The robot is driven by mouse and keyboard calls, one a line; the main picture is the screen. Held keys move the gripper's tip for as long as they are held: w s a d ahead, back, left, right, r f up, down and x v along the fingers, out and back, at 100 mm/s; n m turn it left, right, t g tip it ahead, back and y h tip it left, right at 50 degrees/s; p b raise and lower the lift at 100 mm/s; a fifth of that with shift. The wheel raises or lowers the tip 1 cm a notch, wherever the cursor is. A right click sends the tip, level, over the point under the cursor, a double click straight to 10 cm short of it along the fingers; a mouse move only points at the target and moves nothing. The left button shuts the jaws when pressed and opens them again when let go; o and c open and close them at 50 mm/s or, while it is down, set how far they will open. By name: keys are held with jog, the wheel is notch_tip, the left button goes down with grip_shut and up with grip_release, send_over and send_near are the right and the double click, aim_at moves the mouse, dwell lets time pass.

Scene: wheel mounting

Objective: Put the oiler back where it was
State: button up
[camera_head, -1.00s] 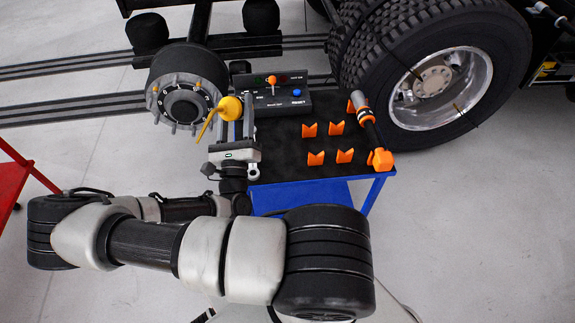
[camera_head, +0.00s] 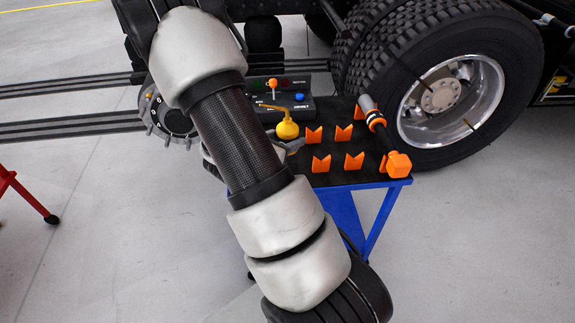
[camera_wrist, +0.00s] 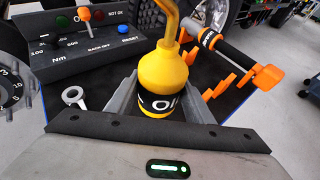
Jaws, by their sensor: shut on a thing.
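The oiler (camera_head: 287,130) is yellow with a thin bent spout and stands upright above the left part of the tool table (camera_head: 345,178). In the wrist view the oiler (camera_wrist: 165,80) shows a black band with pale letters, and its spout runs up out of the frame. My gripper (camera_wrist: 160,104) is shut on the oiler around its lower body. In the head view my arm hides most of the gripper (camera_head: 292,146). I cannot tell whether the oiler's base touches the table top.
A control box (camera_head: 285,97) stands at the table's back left. Orange holders (camera_head: 322,163) and a torque tool (camera_head: 375,122) take up the middle and right. A metal ring wrench (camera_wrist: 74,97) lies left of the oiler. The truck wheel (camera_head: 440,95) is behind, right.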

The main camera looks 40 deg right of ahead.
notch_tip(320, 180, down, 7)
jog(key=shift+f+b, duration=0.2)
jog(key=shift+b, duration=0.7)
jog(key=o, duration=1.4)
